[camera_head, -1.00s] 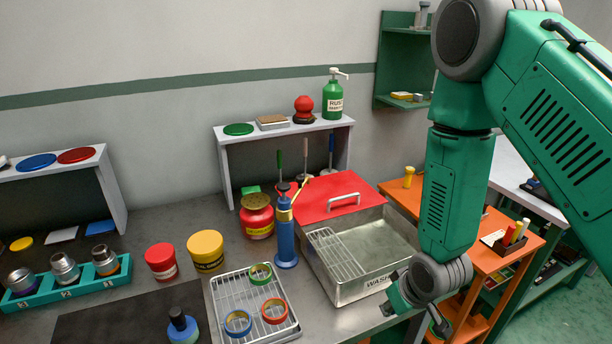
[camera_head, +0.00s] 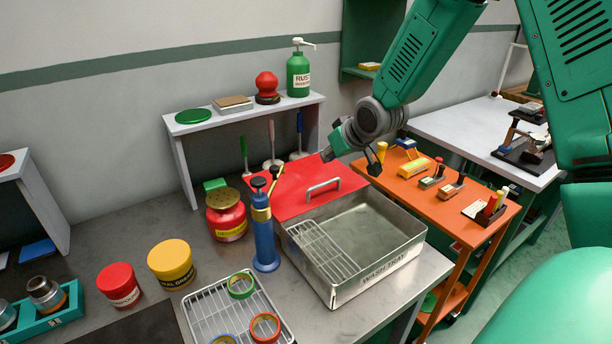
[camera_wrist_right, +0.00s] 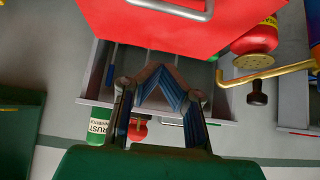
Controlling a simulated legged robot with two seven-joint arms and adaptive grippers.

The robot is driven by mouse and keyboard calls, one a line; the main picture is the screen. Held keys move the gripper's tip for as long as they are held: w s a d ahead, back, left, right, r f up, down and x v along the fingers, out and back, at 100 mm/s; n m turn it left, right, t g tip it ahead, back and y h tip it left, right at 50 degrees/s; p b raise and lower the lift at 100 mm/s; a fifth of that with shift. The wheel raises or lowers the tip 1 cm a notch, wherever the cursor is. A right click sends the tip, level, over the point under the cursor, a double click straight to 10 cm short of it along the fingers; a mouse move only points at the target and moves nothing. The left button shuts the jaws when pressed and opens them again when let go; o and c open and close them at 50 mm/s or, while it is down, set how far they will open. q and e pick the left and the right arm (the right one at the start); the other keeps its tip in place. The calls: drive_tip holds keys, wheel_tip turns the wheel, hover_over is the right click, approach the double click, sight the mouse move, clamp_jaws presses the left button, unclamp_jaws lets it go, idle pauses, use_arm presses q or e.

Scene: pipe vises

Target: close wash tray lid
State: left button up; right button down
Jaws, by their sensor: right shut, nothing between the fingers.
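The metal wash tray (camera_head: 375,277) stands on the bench with its inside open to view and a wire rack (camera_head: 322,250) in its left part. Its red lid (camera_head: 290,197) is open, leaning back behind the tray, with a grey handle (camera_head: 323,187) on it. My right gripper (camera_head: 354,156) is shut and empty, above and beyond the lid's back right corner. In the right wrist view, my gripper's fingers (camera_wrist_right: 160,88) are near the far edge of the lid (camera_wrist_right: 150,28), and the handle (camera_wrist_right: 185,10) shows at the top. My left gripper is not in view.
A blue pump-like tool (camera_head: 264,235) stands close to the tray's left side. A small shelf (camera_head: 245,112) with a green bottle (camera_head: 299,75) stands behind the lid. An orange table (camera_head: 455,225) is on the right. A wire tray (camera_head: 205,318) with tape rolls lies at front left.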

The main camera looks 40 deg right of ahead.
sight(322, 193)
drive_tip(key=shift+w+d+f, duration=0.45)
drive_tip(key=shift+w+f, duration=0.05)
drive_tip(key=shift+w, duration=0.05)
drive_tip(key=x, duration=0.8)
drive_tip(key=shift+s+a, duration=0.1)
drive_tip(key=shift+a, duration=0.05)
drive_tip(key=shift+s+f+p, duration=0.1)
drive_tip(key=shift+f+p, duration=0.15)
drive_tip(key=shift+p, duration=0.1)
drive_tip(key=s, duration=0.3)
drive_tip(key=shift+s+a+f+p, duration=0.1)
drive_tip(key=shift+s+a+p, duration=0.05)
drive_tip(key=shift+p, duration=0.15)
drive_tip(key=shift+s, duration=0.15)
drive_tip(key=shift+f, duration=0.2)
